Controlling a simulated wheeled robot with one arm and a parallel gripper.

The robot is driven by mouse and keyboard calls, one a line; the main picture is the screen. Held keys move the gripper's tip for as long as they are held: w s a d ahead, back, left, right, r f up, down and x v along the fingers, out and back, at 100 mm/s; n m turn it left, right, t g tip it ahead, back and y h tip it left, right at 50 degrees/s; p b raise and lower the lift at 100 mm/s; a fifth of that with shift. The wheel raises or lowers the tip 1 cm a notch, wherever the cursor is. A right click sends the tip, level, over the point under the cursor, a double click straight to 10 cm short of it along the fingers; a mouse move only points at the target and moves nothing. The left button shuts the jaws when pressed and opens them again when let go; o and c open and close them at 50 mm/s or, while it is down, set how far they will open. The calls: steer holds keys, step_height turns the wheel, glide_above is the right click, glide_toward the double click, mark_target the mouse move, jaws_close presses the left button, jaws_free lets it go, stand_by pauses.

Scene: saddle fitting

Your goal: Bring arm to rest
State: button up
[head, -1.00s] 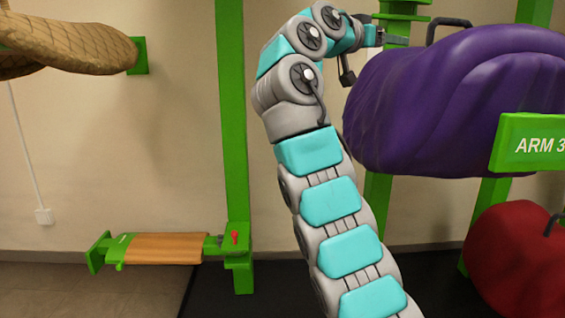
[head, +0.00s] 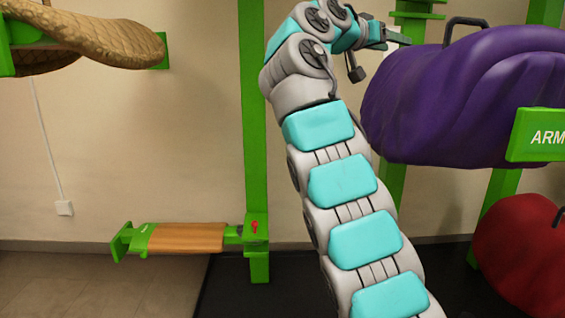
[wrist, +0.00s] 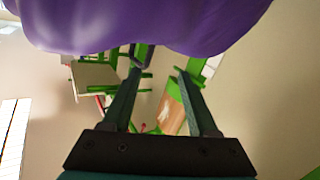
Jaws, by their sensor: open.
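My gripper (head: 402,38) is at the upper middle of the head view, at the end of my raised, curled arm. It is beside the upper left of a purple covered bundle (head: 470,95). In the wrist view my gripper's two dark fingers (wrist: 161,75) stand apart with nothing held between them. The purple bundle (wrist: 140,25) fills the top of the wrist view, close to the fingertips. I cannot tell whether they touch it.
A woven tan saddle-like piece (head: 100,40) hangs at upper left. A wooden board (head: 187,237) on a green bracket juts out below. A green post (head: 254,150) stands left of my arm. A red bundle (head: 525,250) and a green ARM sign (head: 535,135) are at right.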

steer(key=s+d+f+n+g+y+p, duration=0.1)
steer(key=s+f+n+g+y, duration=0.1)
steer(key=s+f, duration=0.55)
steer(key=s+d+f+n+g+y, duration=0.2)
steer(key=s+f+y, duration=0.15)
steer(key=f, duration=0.75)
steer(key=s+d+f+n+g+y+p, duration=0.1)
steer(key=s+f+n+g+y, duration=0.15)
steer(key=s+f, duration=0.5)
steer(key=s+a+f+g+y, duration=0.1)
steer(key=s+a+f, duration=0.3)
steer(key=s+f, duration=0.4)
steer(key=s+a+f+n+g+y, duration=0.1)
steer(key=s+a+f, duration=0.3)
steer(key=s+f, duration=0.4)
steer(key=s+a+f+n+g+y, duration=0.1)
steer(key=s+a+f+g+y, duration=0.2)
steer(key=s, duration=1.1)
step_height(320, 180, down, 6)
steer(key=shift+s+a+r+y+p, duration=0.25)
steer(key=shift+a+y+p, duration=0.1)
steer(key=shift+a, duration=0.6)
steer(key=shift+d+g, duration=0.1)
steer(key=shift+g, duration=0.15)
